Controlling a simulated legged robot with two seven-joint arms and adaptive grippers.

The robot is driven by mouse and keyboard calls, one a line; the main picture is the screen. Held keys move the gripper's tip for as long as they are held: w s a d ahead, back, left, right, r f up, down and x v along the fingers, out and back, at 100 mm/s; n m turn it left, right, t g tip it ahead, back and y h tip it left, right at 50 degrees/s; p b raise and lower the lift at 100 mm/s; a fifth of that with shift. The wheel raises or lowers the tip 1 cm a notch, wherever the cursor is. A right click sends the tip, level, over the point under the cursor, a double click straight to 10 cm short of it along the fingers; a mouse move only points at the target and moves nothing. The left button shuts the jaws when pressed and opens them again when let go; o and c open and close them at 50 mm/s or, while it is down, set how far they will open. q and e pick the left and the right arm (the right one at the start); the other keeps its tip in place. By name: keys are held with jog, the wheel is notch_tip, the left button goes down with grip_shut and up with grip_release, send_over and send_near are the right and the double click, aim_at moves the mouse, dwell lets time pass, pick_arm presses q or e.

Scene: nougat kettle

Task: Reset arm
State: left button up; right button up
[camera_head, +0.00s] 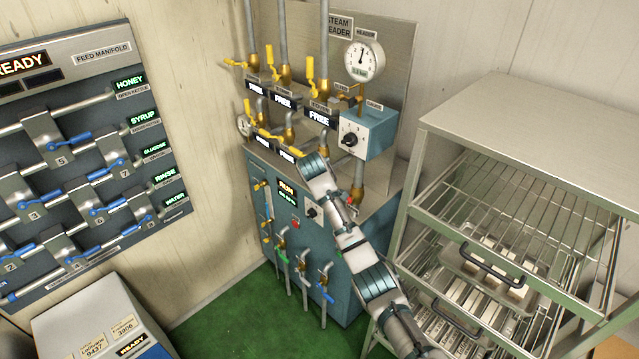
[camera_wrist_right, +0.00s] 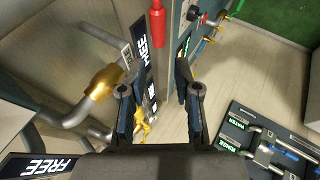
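My right arm (camera_head: 352,245) reaches up from the bottom right in the head view to the front of the blue steam header cabinet (camera_head: 335,275). Its far end is by the yellow valve handles and the lower FREE labels; the fingers are hard to make out there. In the right wrist view my right gripper (camera_wrist_right: 156,78) has its two dark fingers apart, with nothing held between them. A yellow handle (camera_wrist_right: 142,128) shows beyond the fingers; I cannot tell whether they touch it. My left gripper is not in view.
A steel rack (camera_head: 520,115) with wire shelves and a tray stands at right, close to my right arm. The feed manifold panel (camera_head: 150,70) with blue-handled valves is at left. A pressure gauge (camera_head: 364,60) and pipes rise above the cabinet. Green floor (camera_head: 230,325) is clear.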

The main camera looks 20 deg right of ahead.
jog(key=shift+s+a+r, duration=0.25)
jog(key=shift+s+r, duration=0.05)
jog(key=shift+r, duration=0.15)
jog(key=s+a+f+g+y, duration=0.1)
jog(key=s+f, duration=0.1)
jog(key=f, duration=1.2)
jog(key=s+a+f, duration=0.1)
jog(key=s+f, duration=0.1)
jog(key=f, duration=1.1)
jog(key=s+a+f+g+y, duration=0.1)
jog(key=s+f, duration=0.7)
jog(key=f, duration=0.4)
jog(key=s+f+g, duration=0.1)
jog(key=s+f, duration=0.6)
jog(key=f, duration=0.5)
jog(key=s+a+f+m+g+y, duration=0.1)
jog(key=s+f, duration=0.7)
jog(key=s, duration=0.4)
jog(key=s+a+f+m, duration=0.1)
jog(key=s+f, duration=0.7)
jog(key=s, duration=0.4)
jog(key=s+a+f, duration=0.1)
jog(key=s+f, duration=0.2)
jog(key=s, duration=1)
jog(key=s+a+f+m+g+y, duration=0.1)
jog(key=s+f, duration=0.2)
jog(key=s, duration=1.1)
jog(key=shift+s+m+g, duration=0.15)
jog(key=shift+m+g, duration=0.15)
